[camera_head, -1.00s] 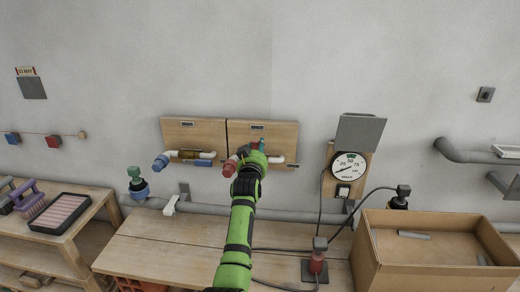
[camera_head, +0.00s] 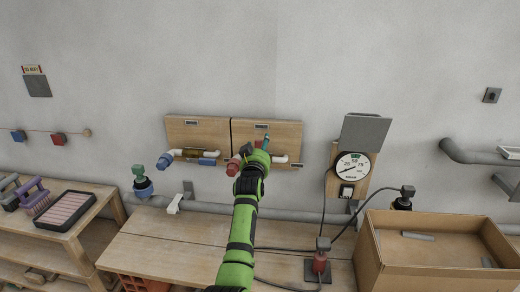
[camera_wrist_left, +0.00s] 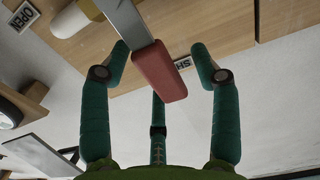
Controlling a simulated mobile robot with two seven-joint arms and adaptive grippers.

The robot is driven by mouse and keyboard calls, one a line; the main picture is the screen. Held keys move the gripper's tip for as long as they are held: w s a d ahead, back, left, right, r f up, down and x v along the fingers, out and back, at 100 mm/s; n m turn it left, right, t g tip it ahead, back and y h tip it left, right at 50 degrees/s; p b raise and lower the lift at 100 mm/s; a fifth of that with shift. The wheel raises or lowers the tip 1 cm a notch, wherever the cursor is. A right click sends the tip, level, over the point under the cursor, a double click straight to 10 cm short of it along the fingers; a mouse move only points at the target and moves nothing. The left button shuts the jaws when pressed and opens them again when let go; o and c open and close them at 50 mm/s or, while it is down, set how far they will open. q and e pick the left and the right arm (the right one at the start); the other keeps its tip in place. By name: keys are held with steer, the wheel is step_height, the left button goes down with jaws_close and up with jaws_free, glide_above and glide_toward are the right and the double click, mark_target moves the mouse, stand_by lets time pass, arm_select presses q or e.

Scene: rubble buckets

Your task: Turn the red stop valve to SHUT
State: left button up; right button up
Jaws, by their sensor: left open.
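The red stop valve's lever, a flat grey bar with a red grip (camera_wrist_left: 158,74), shows in the left wrist view. The grip lies between my left gripper's (camera_wrist_left: 160,68) spread fingers, with visible gaps to the side fingers. Its end partly covers the SHUT label (camera_wrist_left: 183,64); the OPEN label (camera_wrist_left: 22,15) is at upper left. In the head view, my left gripper (camera_head: 262,143) is in front of the right wooden board (camera_head: 285,130) and hides most of the valve. The red pipe end (camera_head: 233,165) shows beside it. My right gripper is not in view.
A similar blue-ended valve (camera_head: 165,161) is on the left board (camera_head: 183,127). A round gauge (camera_head: 353,164) hangs to the right. Below are a wooden bench (camera_head: 160,240), an open cardboard box (camera_head: 440,262) and loose black cables.

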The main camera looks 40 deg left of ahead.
arm_select(q)
steer(key=v, duration=1.2)
steer(key=shift+a, duration=0.1)
